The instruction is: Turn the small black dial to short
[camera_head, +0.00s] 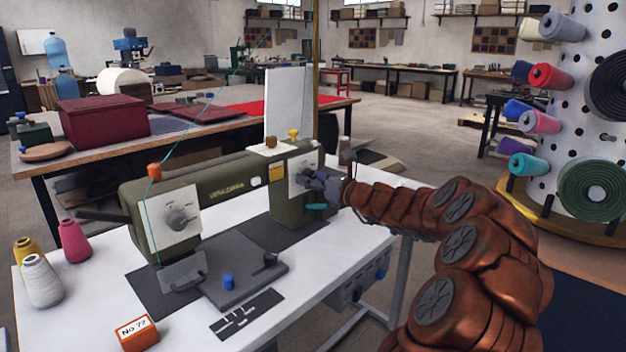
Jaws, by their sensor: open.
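The green sewing machine (235,187) stands on the white table. On its right end is a pale plate (296,187) with small dark markings. My gripper (312,182) is at this plate, its fingers open and pointing left at it. The small black dial cannot be made out; my gripper covers the middle of the plate, and I cannot tell whether the fingers touch anything there. A larger grey dial (179,217) sits on another pale plate on the machine's left end. The dial labels are too small to read.
Several thread cones, including a pink one (74,241), stand at the table's left. An orange box marked No 72 (137,333) is at the front edge. A pegged thread tower (567,107) stands at right.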

